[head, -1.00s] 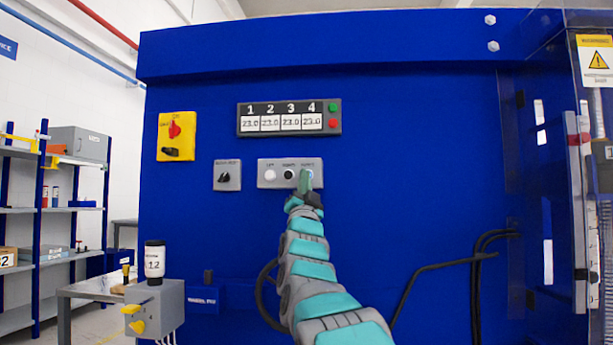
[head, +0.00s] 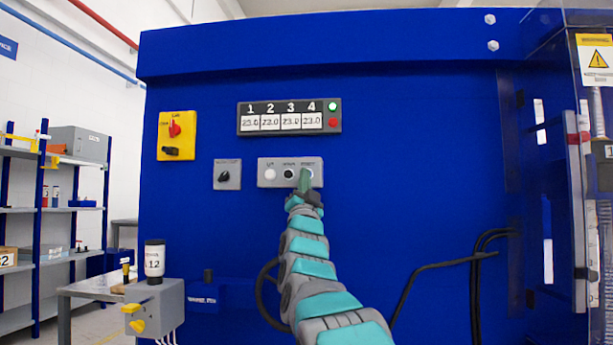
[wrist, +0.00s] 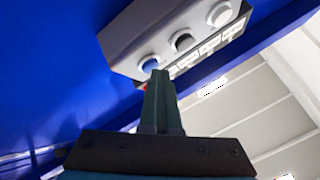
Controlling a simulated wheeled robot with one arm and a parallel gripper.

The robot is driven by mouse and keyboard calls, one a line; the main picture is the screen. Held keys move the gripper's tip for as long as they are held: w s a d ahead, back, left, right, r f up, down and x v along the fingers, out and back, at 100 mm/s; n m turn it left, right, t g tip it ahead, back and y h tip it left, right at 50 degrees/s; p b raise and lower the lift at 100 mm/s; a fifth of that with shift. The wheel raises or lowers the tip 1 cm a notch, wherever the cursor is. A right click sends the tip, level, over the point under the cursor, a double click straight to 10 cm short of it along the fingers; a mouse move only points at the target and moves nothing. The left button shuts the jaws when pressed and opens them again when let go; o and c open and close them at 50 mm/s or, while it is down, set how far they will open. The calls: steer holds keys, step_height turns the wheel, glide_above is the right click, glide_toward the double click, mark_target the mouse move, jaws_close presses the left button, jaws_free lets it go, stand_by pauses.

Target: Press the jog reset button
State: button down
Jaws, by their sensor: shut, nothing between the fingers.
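A grey button panel (head: 264,183) is on the blue machine wall. It carries a white button (head: 270,174) at left, a black button (head: 289,174) in the middle and a right-hand button mostly hidden behind my gripper (head: 306,178). The label above the right one seems to read "RESET", though it is blurred. In the wrist view that button is blue (wrist: 151,64), at the end of the row. My gripper's fingers (wrist: 158,76) are shut and empty, with their tips at the blue button's edge. I cannot tell whether they touch it.
Above the panel is a four-number display (head: 290,118) with a green light (head: 333,106) and a red one (head: 333,123). A rotary switch (head: 227,175) and a yellow switch box (head: 177,136) are to the left. A grey box (head: 160,308) stands lower left.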

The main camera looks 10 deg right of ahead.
steer(key=shift+s, duration=0.2)
steer(key=s+a+b, duration=0.2)
steer(key=s, duration=0.3)
steer(key=shift+s, duration=0.35)
stand_by(0.9)
step_height(320, 180, down, 16)
steer(key=w+a+r+n+g+y, duration=0.1)
steer(key=n+g+y, duration=0.4)
steer(key=g, duration=0.1)
steer(key=s+f+n+g+y, duration=0.1)
steer(key=s+f+g, duration=0.35)
steer(key=f, duration=0.65)
steer(key=s+f+n+g, duration=0.1)
steer(key=s+f+g, duration=0.3)
steer(key=f, duration=0.7)
steer(key=s+f+n+g, duration=0.1)
steer(key=s+f+g, duration=0.5)
steer(key=s+f, duration=1.05)
steer(key=s+d+f+n+g, duration=0.1)
steer(key=s+f+g, duration=0.3)
steer(key=s, duration=1)
steer(key=s+d+f+g, duration=0.1)
steer(key=s+f+g, duration=0.3)
steer(key=s, duration=1)
steer(key=shift+f+n, duration=0.35)
steer(key=shift+n, duration=0.05)
